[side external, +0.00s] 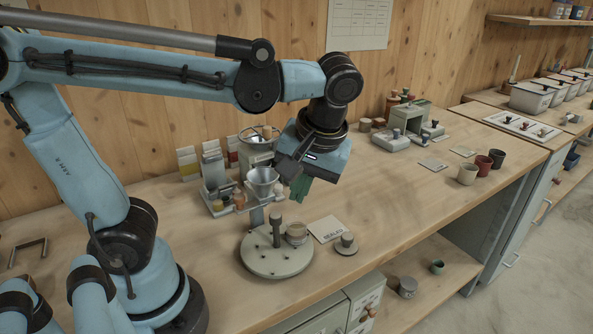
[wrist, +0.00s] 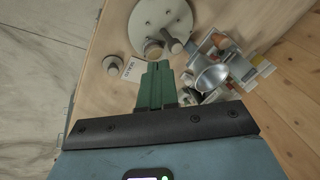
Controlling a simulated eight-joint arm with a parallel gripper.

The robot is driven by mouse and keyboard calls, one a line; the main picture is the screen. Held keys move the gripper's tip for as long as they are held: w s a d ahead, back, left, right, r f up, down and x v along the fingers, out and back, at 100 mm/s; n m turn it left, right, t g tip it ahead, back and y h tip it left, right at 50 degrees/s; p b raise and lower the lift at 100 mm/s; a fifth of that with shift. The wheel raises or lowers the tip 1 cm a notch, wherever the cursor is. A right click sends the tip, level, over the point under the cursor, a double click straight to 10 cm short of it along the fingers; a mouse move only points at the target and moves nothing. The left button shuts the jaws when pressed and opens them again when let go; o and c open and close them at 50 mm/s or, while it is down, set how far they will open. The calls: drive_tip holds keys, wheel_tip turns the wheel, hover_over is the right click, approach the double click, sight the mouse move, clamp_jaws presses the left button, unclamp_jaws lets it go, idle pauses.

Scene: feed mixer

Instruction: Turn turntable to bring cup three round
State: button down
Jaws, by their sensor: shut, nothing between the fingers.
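The turntable (side external: 264,264) is a grey round disc near the front of the bench, with an upright post (side external: 276,231) on it. My gripper (side external: 301,190) has green fingers, shut and empty, above the bench and apart from the turntable. Its fingers also show in the wrist view (wrist: 157,80).
A metal funnel (side external: 262,183) on a stand is close behind the turntable. A lettered card (side external: 326,229) and a knobbed disc (side external: 346,245) lie to its right. Several cups, including a red one (side external: 483,165), stand farther right. The middle right of the bench is mostly clear.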

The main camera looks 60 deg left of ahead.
sight(272, 272)
drive_tip(key=w+d+f+m+g+h, duration=0.1)
drive_tip(key=d+f+m, duration=0.2)
drive_tip(key=m, duration=0.5)
drive_tip(key=w+d+f+m+g, duration=0.2)
drive_tip(key=f+m, duration=0.2)
drive_tip(key=m, duration=0.4)
drive_tip(key=x, duration=0.9)
drive_tip(key=shift+s+f, duration=0.1)
drive_tip(key=shift+f, duration=0.3)
drive_tip(key=shift+s+a+r, duration=0.15)
drive_tip(key=shift+s+a, duration=0.65)
drive_tip(key=shift+s, duration=0.25)
drive_tip(key=shift+s+a, duration=0.4)
drive_tip(key=shift+s, duration=0.15)
drive_tip(key=shift+s+a+m+t+y, duration=0.15)
drive_tip(key=shift+s+m+t, duration=0.1)
drive_tip(key=shift+m, duration=0.45)
drive_tip(key=shift+s+m+t+y, duration=0.15)
drive_tip(key=shift+s+m+t, duration=0.1)
drive_tip(key=shift+m, duration=0.45)
drive_tip(key=shift+s+a+m, duration=0.15)
drive_tip(key=shift+s+m, duration=0.1)
drive_tip(key=shift+m, duration=0.15)
